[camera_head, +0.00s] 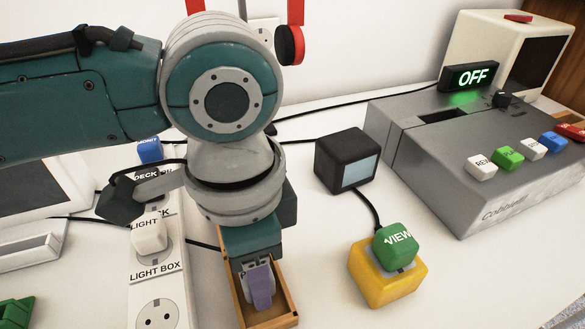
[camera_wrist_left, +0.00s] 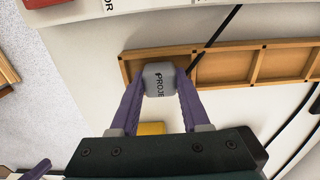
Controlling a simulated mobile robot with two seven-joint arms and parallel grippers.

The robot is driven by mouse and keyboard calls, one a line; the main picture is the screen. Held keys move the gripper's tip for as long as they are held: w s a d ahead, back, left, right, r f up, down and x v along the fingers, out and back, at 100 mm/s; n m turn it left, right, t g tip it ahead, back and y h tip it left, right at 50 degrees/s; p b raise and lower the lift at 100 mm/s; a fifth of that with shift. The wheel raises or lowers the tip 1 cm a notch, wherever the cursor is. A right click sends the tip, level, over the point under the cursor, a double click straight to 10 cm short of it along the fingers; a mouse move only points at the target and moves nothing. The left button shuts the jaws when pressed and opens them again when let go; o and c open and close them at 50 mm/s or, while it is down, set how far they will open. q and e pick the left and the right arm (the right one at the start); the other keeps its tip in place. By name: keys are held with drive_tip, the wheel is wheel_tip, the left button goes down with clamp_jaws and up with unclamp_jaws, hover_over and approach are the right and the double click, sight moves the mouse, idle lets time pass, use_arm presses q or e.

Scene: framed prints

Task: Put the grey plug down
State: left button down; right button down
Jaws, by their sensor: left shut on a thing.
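My left gripper (camera_head: 262,300) points down over the wooden tray (camera_head: 284,283). In the left wrist view its two purple fingers (camera_wrist_left: 159,84) are shut on the grey plug (camera_wrist_left: 158,72), which has dark lettering starting "PROJE". The plug is over the end compartment of the tray (camera_wrist_left: 195,53); I cannot tell whether it touches the tray floor. My right gripper is not in view.
Left of the tray, a white power strip (camera_head: 156,285) carries a white plug (camera_head: 149,238) and a blue plug (camera_head: 149,151). To the right are a black box (camera_head: 346,160), a green VIEW button on a yellow base (camera_head: 388,287), and a grey machine (camera_head: 440,165) showing OFF.

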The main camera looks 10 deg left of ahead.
use_arm(q)
drive_tip(key=shift+f, duration=0.15)
drive_tip(key=c, duration=0.7)
unclamp_jaws()
drive_tip(key=shift+o, duration=0.2)
wheel_tip(320, 180, up, 12)
drive_tip(key=p, duration=0.4)
drive_tip(key=s+d+f+n+t+h, duration=0.2)
drive_tip(key=s+d+f+n+h, duration=0.1)
drive_tip(key=s+d+h, duration=0.15)
drive_tip(key=s+a+f+n+t+y, duration=0.1)
drive_tip(key=s+a+n+y, duration=0.3)
drive_tip(key=a, duration=1)
drive_tip(key=s+f+n, duration=0.1)
drive_tip(key=s+n, duration=0.1)
drive_tip(key=s, duration=0.1)
drive_tip(key=shift+s+f+t, duration=0.15)
drive_tip(key=shift+s+t, duration=0.15)
drive_tip(key=shift+s, duration=0.05)
